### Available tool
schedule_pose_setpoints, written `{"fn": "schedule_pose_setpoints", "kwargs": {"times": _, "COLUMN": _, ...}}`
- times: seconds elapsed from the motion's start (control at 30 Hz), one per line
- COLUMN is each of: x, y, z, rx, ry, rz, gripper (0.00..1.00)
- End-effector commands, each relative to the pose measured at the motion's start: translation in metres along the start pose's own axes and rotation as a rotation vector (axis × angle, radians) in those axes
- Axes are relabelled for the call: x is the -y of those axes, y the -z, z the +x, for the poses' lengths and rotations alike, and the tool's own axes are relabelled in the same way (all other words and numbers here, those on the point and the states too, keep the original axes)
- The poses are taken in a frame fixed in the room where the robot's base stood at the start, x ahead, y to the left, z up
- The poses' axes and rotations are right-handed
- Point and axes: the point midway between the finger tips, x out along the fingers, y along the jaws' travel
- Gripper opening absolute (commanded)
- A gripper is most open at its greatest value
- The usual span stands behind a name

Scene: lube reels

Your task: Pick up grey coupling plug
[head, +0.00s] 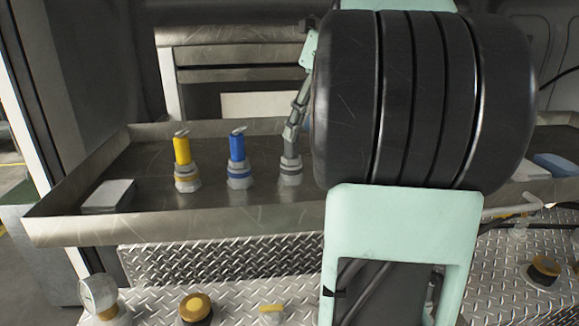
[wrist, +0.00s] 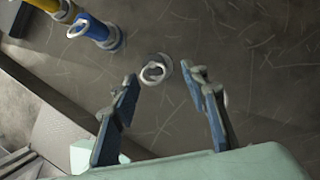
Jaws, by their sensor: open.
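The grey coupling plug (head: 290,146) stands upright in a metal coupling with a grey band, the rightmost of three in the tray. In the wrist view the plug (wrist: 154,70) is seen from above with its ring on top. My gripper (head: 299,106) is pointed down over it. In the wrist view the open fingers (wrist: 163,80) are on either side of the plug, with visible space around it. In the head view the fingers partly overlap the plug's top.
A blue plug (head: 237,148) and a yellow plug (head: 182,150) stand to the left in the same metal tray (head: 200,222). A pale block (head: 108,196) lies at the tray's left. My dark arm link hides the tray's right middle. A gauge (head: 98,292) stands in front.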

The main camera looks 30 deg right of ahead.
Motion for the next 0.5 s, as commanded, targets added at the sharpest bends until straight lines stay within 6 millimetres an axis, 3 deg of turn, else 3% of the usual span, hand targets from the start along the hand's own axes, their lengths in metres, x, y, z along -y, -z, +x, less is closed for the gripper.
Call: {"fn": "schedule_pose_setpoints", "kwargs": {"times": 0.5, "x": -0.006, "y": -0.005, "z": 0.055, "rx": -0.001, "ry": 0.003, "rz": -0.002, "gripper": 0.41}}
